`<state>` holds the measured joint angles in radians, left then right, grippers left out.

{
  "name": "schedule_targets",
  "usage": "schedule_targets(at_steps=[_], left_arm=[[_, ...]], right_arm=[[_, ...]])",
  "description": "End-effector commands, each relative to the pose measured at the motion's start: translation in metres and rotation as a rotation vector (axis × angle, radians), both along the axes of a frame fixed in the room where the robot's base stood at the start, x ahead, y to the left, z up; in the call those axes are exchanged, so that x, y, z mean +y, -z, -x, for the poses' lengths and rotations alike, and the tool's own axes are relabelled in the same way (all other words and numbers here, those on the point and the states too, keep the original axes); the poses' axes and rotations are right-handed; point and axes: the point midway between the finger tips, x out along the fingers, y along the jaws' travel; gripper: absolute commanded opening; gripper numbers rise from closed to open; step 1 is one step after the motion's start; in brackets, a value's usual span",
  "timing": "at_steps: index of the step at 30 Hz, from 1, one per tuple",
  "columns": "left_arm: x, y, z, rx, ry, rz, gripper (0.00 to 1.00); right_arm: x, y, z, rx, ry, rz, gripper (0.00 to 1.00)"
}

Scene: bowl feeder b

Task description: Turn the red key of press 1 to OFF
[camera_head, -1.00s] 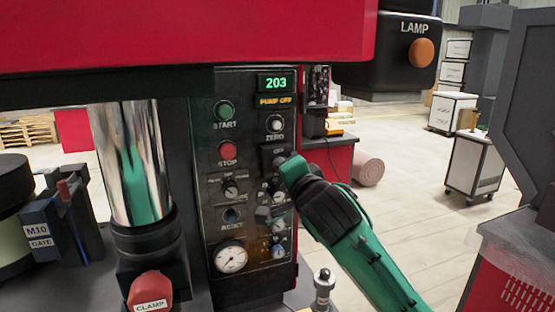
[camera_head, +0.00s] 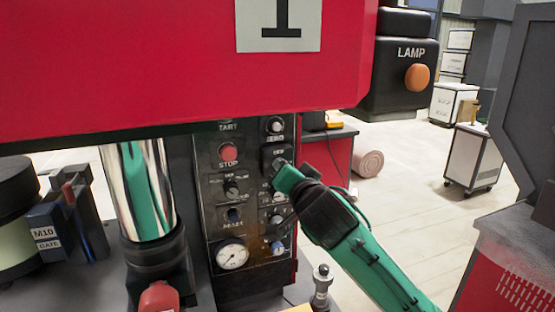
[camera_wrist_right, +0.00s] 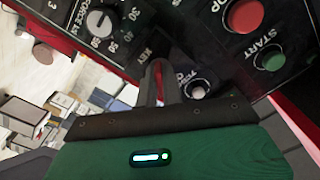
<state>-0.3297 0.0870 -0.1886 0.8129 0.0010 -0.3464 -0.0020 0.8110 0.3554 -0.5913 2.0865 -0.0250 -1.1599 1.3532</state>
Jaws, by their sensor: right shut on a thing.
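Press 1 shows by its big red head (camera_head: 180,60) with a "1" plate (camera_head: 279,22) in the head view. Below it stands the dark control panel (camera_head: 212,190). My right gripper (camera_head: 277,164) reaches in from the right to the panel's right column, below the ZERO knob (camera_head: 276,126). In the right wrist view the gripper (camera_wrist_right: 157,72) is shut at the panel beside a "KEY" label. A thin red piece (camera_wrist_right: 159,90) shows between the fingers, apparently the red key. The fingers hide most of it, so its setting cannot be read. My left gripper is out of view.
The STOP button (camera_head: 228,152), several knobs and a gauge (camera_head: 232,255) are close to the gripper. A black box with the orange LAMP button (camera_head: 417,78) hangs at upper right. A red clamp handle (camera_head: 159,297) stands in front. Open floor lies behind.

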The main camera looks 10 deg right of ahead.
Motion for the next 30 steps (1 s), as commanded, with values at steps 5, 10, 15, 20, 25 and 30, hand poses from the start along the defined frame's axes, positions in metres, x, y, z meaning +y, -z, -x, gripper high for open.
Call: schedule_targets(at_steps=[5, 10, 15, 20, 25, 30], left_arm=[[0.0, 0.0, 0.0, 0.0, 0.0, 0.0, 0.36], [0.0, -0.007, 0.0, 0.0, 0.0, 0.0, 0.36], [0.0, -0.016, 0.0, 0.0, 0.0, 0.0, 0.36], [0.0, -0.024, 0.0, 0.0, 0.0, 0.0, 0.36], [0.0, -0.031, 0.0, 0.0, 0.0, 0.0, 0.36], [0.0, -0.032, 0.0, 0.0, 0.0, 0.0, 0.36]], right_arm=[[0.0, 0.001, 0.0, 0.003, 0.0, 0.001, 0.0], [0.0, -0.001, 0.0, -0.008, 0.001, 0.062, 0.0], [-0.001, -0.001, 0.0, -0.03, 0.001, 0.179, 0.0], [0.0, -0.001, 0.0, -0.052, 0.001, 0.286, 0.0], [-0.001, 0.0, 0.0, -0.071, 0.001, 0.389, 0.0], [0.0, 0.001, 0.0, -0.079, 0.001, 0.429, 0.0]])
